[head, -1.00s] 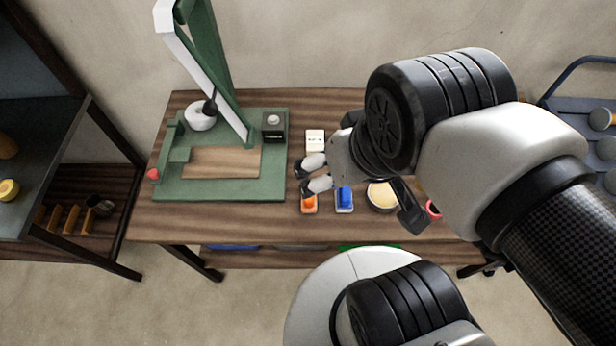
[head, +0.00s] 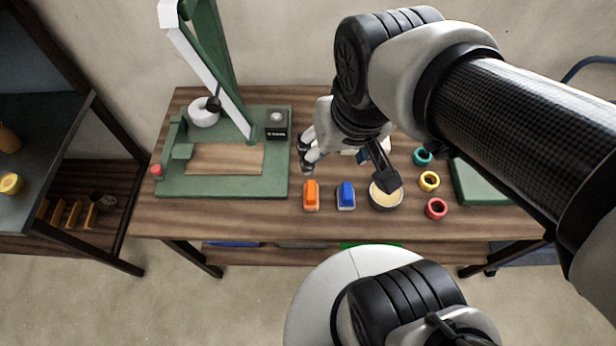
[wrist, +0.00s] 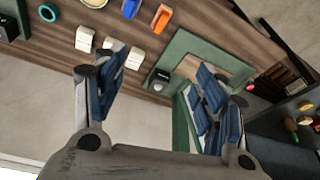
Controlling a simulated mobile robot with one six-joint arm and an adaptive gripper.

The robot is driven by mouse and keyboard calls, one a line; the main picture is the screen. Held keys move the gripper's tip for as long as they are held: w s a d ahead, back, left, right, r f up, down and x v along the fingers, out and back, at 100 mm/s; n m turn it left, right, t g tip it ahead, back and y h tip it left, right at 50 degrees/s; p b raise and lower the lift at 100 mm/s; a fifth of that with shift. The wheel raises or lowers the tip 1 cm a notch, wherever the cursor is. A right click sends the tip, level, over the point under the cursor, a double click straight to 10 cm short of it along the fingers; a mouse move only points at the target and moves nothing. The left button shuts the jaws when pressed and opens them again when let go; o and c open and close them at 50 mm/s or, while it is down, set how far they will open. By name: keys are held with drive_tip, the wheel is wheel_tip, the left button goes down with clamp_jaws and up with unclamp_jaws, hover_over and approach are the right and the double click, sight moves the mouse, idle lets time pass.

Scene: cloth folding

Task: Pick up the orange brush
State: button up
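The orange brush (head: 311,195) lies on the wooden table, left of the blue brush (head: 346,196) and right of the green board. In the wrist view the orange brush (wrist: 161,18) is near the top edge, beside the blue brush (wrist: 130,8). My gripper (head: 305,152) is behind the orange brush, on its wall side, apart from it. In the wrist view my gripper (wrist: 162,82) has its fingers spread wide with nothing between them. The brushes are fully visible in the head view.
A green frame with a slanted arm (head: 225,90) stands at left. White blocks (wrist: 135,58) lie near my gripper, mostly hidden in the head view. A bowl (head: 386,196) and coloured rings (head: 429,181) lie to the right. Bare wood lies in front of the brushes.

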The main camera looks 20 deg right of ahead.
drive_tip(key=w+f+g, duration=0.1)
drive_tip(key=w+f, duration=0.2)
drive_tip(key=w+f+m+g, duration=0.1)
drive_tip(key=w+f, duration=0.2)
drive_tip(key=f, duration=0.1)
drive_tip(key=shift+w+f, duration=0.15)
drive_tip(key=shift+w, duration=0.25)
drive_tip(key=c, duration=0.4)
drive_tip(key=shift+o, duration=0.2)
drive_tip(key=m+g, duration=0.1)
drive_tip(key=g, duration=0.1)
hover_over(311, 190)
wheel_tip(311, 190, down, 8)
drive_tip(key=shift+m, duration=0.3)
wheel_tip(311, 190, down, 13)
drive_tip(key=b, duration=0.4)
drive_tip(key=shift+s+d+r+b, duration=0.1)
drive_tip(key=shift+s+r+b, duration=0.1)
drive_tip(key=shift+b, duration=0.1)
drive_tip(key=shift+w+f+b, duration=0.2)
drive_tip(key=shift+f+b, duration=1.15)
drive_tip(key=shift+f, duration=1.4)
